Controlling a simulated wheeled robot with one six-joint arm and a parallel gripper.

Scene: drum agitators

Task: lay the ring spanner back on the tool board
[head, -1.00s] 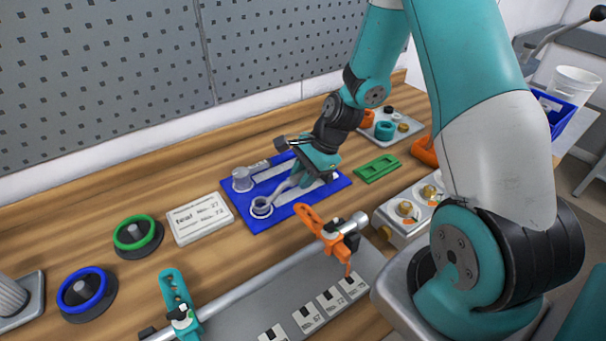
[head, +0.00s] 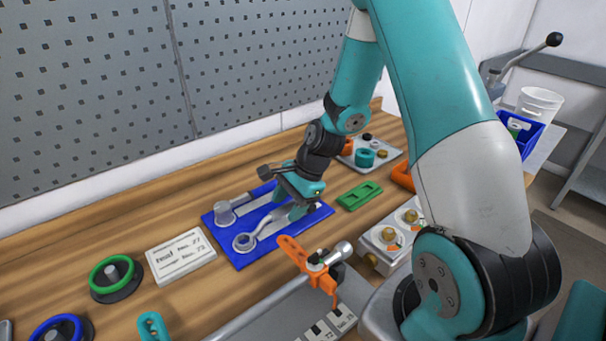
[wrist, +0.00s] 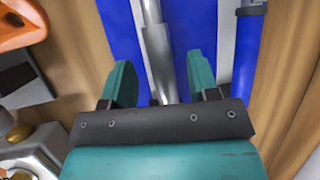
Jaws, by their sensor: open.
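The ring spanner (head: 270,228) is a grey metal tool lying along the near side of the blue tool board (head: 245,258), with its ring end toward the left. My gripper (head: 290,212) is over the right part of the board, at the spanner's handle. In the wrist view, my gripper (wrist: 160,75) is open, with one teal finger on each side of the grey spanner handle (wrist: 158,50). Gaps show between handle and fingers. The handle's far right end is hidden by the gripper in the head view.
A second grey tool with a round head (head: 225,213) lies on the board's far side. A white label plate (head: 180,257) is to the left. A green slotted plate (head: 359,195) is to the right. An orange clamp (head: 305,262) stands close in front of the board.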

